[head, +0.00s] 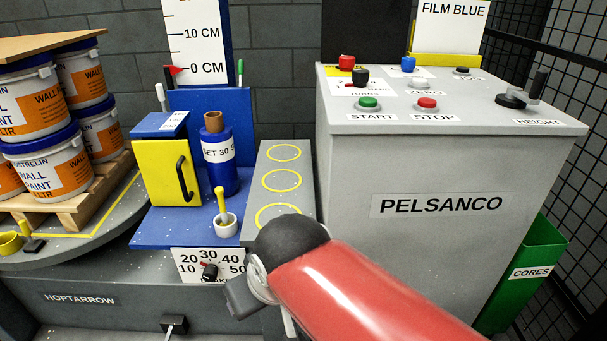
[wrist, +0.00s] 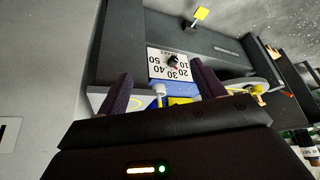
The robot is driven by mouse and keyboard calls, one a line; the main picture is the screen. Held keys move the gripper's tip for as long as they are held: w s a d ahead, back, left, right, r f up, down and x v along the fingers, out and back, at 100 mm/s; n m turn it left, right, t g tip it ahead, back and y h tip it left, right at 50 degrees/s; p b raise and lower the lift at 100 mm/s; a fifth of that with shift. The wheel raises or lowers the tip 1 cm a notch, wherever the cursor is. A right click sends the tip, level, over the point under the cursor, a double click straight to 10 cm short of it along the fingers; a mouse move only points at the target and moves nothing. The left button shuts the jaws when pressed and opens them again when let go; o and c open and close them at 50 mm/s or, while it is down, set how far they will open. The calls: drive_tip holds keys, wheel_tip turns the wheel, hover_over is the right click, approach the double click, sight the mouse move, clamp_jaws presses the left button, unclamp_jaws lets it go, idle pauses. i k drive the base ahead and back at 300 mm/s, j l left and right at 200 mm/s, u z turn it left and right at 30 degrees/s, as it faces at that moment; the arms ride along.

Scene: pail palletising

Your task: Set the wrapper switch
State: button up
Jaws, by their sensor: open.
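A dial plate (head: 190,258) marked 10 to 50 sits on the front of the grey machine, with a small dark knob (head: 210,271) whose red pointer seems to lean up and left. The wrist view shows the same knob (wrist: 173,62) upside down, beyond and between my fingers. My gripper (wrist: 163,90) is open and empty, apart from the plate. In the head view my gripper (head: 240,298) is just right of the plate, partly hidden by my arm. A grey PELSANCO cabinet (head: 440,240) carries red, black and blue knobs, START (head: 368,103) and STOP (head: 427,103) buttons, and a HEIGHT crank (head: 520,95).
Paint pails (head: 50,165) stand on a wooden pallet (head: 85,200) at left. A yellow-doored blue box (head: 165,172), a blue film roll (head: 218,170) and a white cup (head: 226,226) stand above the dial. A lever (head: 174,324) is below. A green CORES bin (head: 530,265) is at right.

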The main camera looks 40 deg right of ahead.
sight(346, 63)
drive_tip(key=z, duration=1.75)
